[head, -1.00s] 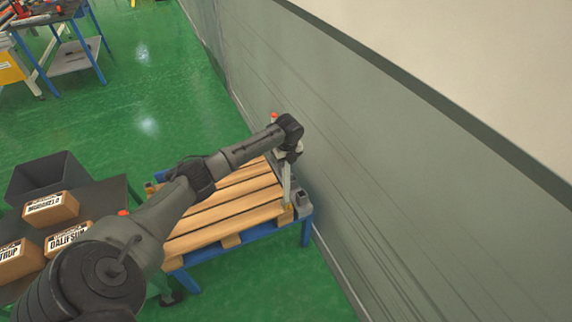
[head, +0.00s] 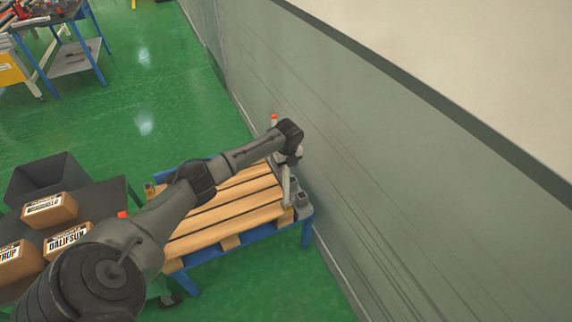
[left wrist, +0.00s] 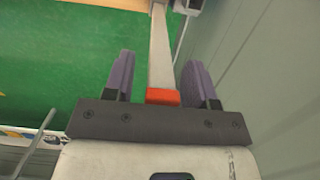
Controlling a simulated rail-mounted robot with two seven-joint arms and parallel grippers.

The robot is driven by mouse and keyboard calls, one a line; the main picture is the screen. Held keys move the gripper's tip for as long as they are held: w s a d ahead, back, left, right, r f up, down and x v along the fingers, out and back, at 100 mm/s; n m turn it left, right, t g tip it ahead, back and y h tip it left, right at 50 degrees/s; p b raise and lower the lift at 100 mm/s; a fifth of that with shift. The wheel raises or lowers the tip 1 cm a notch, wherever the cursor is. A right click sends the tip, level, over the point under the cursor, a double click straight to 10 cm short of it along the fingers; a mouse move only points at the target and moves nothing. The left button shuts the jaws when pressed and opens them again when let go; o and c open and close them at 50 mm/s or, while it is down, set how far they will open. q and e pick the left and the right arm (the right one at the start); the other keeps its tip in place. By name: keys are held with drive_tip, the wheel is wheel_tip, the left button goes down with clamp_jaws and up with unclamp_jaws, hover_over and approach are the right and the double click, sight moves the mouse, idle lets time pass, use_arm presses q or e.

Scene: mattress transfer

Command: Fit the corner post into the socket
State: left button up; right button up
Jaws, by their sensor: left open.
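A pale corner post (head: 286,186) stands roughly upright at the near right corner of the wooden pallet. It has an orange-red cap, seen in the left wrist view (left wrist: 163,97). My left gripper (head: 290,160) is over its top. In the left wrist view, the open fingers of my left gripper (left wrist: 157,80) stand on both sides of the post, with gaps showing. A grey corner socket (head: 303,198) is beside the post's foot. I cannot tell whether the foot is seated in it. My right gripper is not in view.
The pallet (head: 225,208) rests on a blue frame (head: 190,282) close to the grey wall (head: 400,180). Another red-tipped post (head: 274,119) shows behind my left arm. Labelled boxes (head: 50,210) and a dark bin (head: 42,175) stand at the left.

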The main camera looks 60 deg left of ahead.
use_arm(q)
drive_tip(key=r+p, duration=0.1)
drive_tip(key=r, duration=0.2)
drive_tip(key=r+p, duration=0.1)
drive_tip(key=r, duration=0.3)
drive_tip(key=d+r+p, duration=0.1)
drive_tip(key=r, duration=0.3)
drive_tip(key=shift+d, duration=0.1)
drive_tip(key=s+d+f+n, duration=0.1)
drive_tip(key=s+d+f, duration=0.35)
drive_tip(key=d, duration=0.35)
drive_tip(key=s+d+f+n, duration=0.25)
drive_tip(key=d+f, duration=0.35)
drive_tip(key=d, duration=0.3)
drive_tip(key=s+d+f+n, duration=0.1)
drive_tip(key=s+d+f, duration=0.35)
drive_tip(key=d, duration=0.35)
drive_tip(key=s+d+r+n+t, duration=0.1)
drive_tip(key=s+d+r+n, duration=0.1)
drive_tip(key=s+d+n, duration=0.3)
drive_tip(key=s+d+r+n+t+h, duration=0.1)
drive_tip(key=s+d+n, duration=0.5)
drive_tip(key=s, duration=0.7)
drive_tip(key=shift+d+r+n+t+h, duration=0.2)
drive_tip(key=shift+r+n+t+h, duration=0.1)
drive_tip(key=shift+r+n+t, duration=0.5)
